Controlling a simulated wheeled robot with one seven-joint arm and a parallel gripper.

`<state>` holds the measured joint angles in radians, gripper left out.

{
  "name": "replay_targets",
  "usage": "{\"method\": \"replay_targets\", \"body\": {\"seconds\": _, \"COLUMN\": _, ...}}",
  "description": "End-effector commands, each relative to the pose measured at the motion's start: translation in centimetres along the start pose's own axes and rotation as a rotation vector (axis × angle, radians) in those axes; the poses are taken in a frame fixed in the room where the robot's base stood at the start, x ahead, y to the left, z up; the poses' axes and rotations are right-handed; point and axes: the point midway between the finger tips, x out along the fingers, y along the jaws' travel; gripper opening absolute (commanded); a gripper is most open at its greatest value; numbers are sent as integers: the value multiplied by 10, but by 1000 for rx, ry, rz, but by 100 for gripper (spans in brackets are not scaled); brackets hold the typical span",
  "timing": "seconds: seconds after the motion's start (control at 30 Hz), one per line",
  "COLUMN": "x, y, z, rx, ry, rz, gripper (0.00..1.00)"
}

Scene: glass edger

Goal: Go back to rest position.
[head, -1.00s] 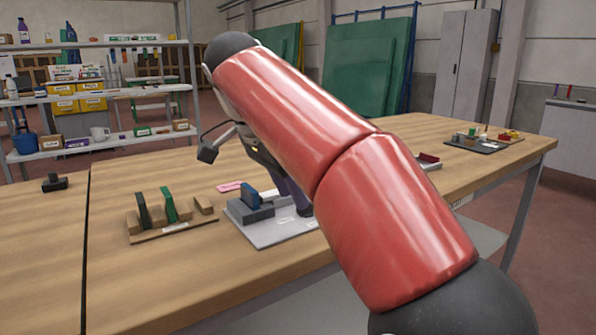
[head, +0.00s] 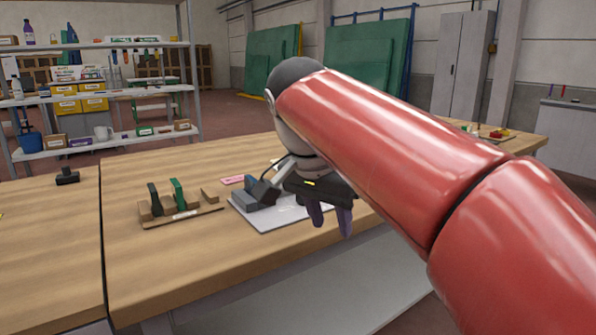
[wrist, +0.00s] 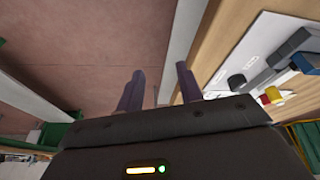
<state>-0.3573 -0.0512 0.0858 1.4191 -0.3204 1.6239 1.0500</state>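My gripper (head: 331,228) hangs in front of the white board near the table's front edge, below my red arm. In the wrist view its two dark purple fingers (wrist: 158,88) stand apart with nothing between them, so it is open and empty. The wrist view looks past the fingers to the reddish floor (wrist: 90,60), with the wooden table (wrist: 215,45) to the right. Part of the white board (head: 265,222) is hidden behind the gripper.
A grey block with a blue part (head: 257,194) sits on the board. A wooden rack (head: 182,218) holding upright dark and green pieces stands left of it. A pink piece (head: 232,180) lies behind. A small black object (head: 67,177) is at far left. Shelving (head: 95,95) stands behind.

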Motion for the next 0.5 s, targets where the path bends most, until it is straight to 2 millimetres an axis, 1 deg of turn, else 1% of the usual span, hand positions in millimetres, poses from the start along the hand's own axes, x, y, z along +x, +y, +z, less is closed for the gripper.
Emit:
{"method": "replay_targets", "body": {"seconds": 0.03, "x": 6, "y": 14, "z": 2, "rx": -33, "ry": -1, "rz": -14, "gripper": 36}}
{"method": "replay_targets", "body": {"seconds": 0.17, "x": 31, "y": 52, "z": 16, "rx": -163, "ry": -3, "rz": -72, "gripper": 36}}
{"method": "replay_targets", "body": {"seconds": 0.2, "x": 42, "y": 66, "z": 23, "rx": -209, "ry": -1, "rz": -94, "gripper": 36}}
{"method": "replay_targets", "body": {"seconds": 0.27, "x": 60, "y": 87, "z": 35, "rx": -278, "ry": 8, "rz": -131, "gripper": 36}}
{"method": "replay_targets", "body": {"seconds": 0.3, "x": 72, "y": 100, "z": 44, "rx": -321, "ry": 15, "rz": -155, "gripper": 36}}
{"method": "replay_targets", "body": {"seconds": 0.4, "x": 103, "y": 128, "z": 69, "rx": -418, "ry": 46, "rz": -209, "gripper": 36}}
{"method": "replay_targets", "body": {"seconds": 0.5, "x": 130, "y": 150, "z": 92, "rx": -492, "ry": 82, "rz": -248, "gripper": 36}}
